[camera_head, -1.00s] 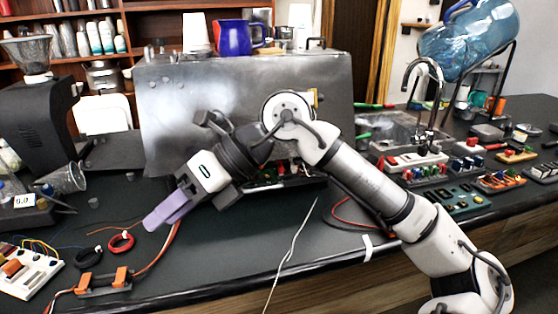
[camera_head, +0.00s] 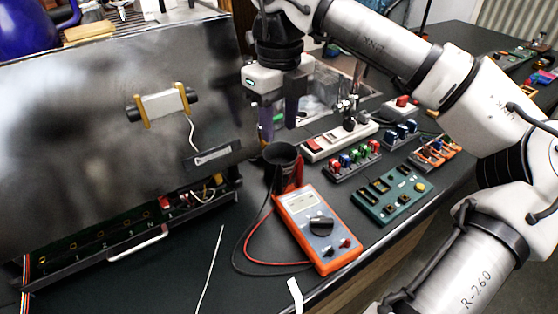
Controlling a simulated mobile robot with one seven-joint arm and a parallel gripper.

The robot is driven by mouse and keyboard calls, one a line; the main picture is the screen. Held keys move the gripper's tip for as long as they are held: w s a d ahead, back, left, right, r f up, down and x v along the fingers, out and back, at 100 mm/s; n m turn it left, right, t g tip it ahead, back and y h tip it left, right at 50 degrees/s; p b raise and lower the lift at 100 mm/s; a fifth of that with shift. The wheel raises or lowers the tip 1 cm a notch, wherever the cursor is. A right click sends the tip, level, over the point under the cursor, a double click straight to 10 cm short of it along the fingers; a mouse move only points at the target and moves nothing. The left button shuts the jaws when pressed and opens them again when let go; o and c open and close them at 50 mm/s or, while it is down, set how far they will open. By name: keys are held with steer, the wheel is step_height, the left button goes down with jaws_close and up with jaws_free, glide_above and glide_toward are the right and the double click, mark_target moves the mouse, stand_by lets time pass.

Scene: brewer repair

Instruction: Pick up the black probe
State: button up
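The orange multimeter (camera_head: 318,228) lies on the dark counter with a red lead and a black lead (camera_head: 240,246) looping at its left. Behind it is a black cup-shaped holder (camera_head: 283,153). A red probe (camera_head: 297,176) shows against the holder's right side. Dark slender parts run down from the holder's left side; I cannot tell clearly which of them is the black probe. My gripper (camera_head: 279,128) points down just above and behind the holder's rim.
The brewer's metal panel (camera_head: 70,120) stands at the left, with an open terminal strip (camera_head: 120,230) below. A white power strip (camera_head: 338,140), a block of coloured connectors (camera_head: 352,160) and a green board (camera_head: 392,194) lie to the right. The front counter near a white cable is clear.

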mark_target(279, 167)
step_height(279, 167, down, 8)
steer(key=shift+w+f+p, duration=0.1)
steer(key=shift+f+p, duration=0.05)
steer(key=shift+p, duration=0.6)
steer(key=shift+f+p, duration=1.15)
steer(key=shift+f, duration=1.55)
jaws_close()
